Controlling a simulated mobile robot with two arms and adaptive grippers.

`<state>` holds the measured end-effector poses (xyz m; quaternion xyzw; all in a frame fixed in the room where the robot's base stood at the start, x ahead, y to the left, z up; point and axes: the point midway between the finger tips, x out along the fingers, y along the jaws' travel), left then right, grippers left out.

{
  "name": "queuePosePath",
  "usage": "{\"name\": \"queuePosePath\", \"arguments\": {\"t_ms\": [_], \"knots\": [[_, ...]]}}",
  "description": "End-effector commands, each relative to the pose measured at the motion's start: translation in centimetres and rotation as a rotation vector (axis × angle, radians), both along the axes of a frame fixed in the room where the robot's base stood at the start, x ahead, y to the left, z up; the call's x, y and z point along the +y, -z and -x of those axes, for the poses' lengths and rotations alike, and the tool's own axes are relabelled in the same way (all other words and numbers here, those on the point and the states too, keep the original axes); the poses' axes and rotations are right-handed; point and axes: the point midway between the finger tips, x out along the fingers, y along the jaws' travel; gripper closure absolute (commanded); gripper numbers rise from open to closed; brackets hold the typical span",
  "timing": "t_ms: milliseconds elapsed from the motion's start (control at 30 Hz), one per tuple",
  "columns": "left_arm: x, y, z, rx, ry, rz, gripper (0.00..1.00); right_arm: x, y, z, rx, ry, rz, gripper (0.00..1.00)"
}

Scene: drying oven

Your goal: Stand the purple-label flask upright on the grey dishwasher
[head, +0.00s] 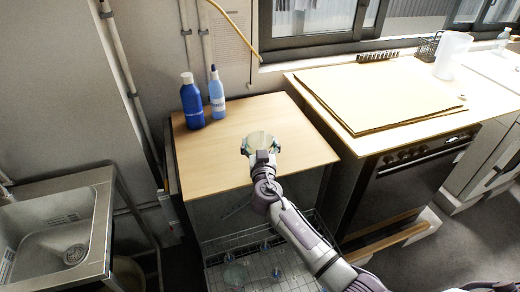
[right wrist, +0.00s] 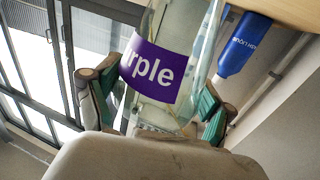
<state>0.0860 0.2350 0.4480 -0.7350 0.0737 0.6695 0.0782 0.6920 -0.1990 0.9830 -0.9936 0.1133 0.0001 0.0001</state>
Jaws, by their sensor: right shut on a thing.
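The purple-label flask is clear glass; its purple label (right wrist: 155,70) with the letters "rple" faces the camera in the right wrist view. My right gripper (right wrist: 160,103) is shut on it, with green-padded fingers on either side. In the head view, the right gripper (head: 262,152) holds the flask (head: 260,139) over the middle of the wooden top (head: 290,118) of the dishwasher. From above, I cannot tell whether the flask touches the top or how far it tilts. My left gripper is not in view.
A dark blue bottle (head: 191,101) and a lighter blue bottle (head: 217,95) stand at the back left of the top. A wire rack (head: 215,248) with glassware is pulled out below. An oven counter (head: 390,90) stands at right, a sink (head: 60,230) at left. The top's right side is clear.

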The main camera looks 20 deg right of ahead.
Motion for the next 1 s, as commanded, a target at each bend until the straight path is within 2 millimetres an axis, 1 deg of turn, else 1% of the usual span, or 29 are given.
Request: {"name": "queuePosePath", "arguments": {"t_ms": [233, 367, 467, 567, 600, 633, 667, 800, 1000], "knots": [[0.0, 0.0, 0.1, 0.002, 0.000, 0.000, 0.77, 0.0, -0.1, 0.0, -0.001, 0.000, 0.000, 0.63], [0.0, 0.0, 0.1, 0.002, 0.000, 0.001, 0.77, 0.0, -0.7, 0.0, -0.002, 0.000, -0.001, 0.63], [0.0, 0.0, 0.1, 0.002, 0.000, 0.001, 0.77, 0.0, -1.7, 0.0, -0.004, 0.001, -0.002, 0.63], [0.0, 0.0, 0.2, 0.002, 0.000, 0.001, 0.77, 0.0, -3.4, 0.0, -0.006, 0.000, -0.005, 0.63], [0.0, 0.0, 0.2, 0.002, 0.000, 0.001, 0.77, 0.0, -4.2, 0.0, -0.006, 0.000, -0.005, 0.63], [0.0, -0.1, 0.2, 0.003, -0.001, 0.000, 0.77, -0.3, -4.6, 0.2, -0.005, 0.002, -0.003, 0.63], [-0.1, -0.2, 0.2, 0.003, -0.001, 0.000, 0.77, -1.0, -4.8, 0.8, -0.002, 0.004, -0.001, 0.63], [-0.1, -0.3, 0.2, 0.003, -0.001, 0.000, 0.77, -3.4, -6.7, 3.0, -0.004, 0.002, 0.001, 0.63], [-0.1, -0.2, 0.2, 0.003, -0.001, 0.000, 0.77, -6.5, -9.1, 5.7, -0.003, 0.002, 0.003, 0.63]]}}
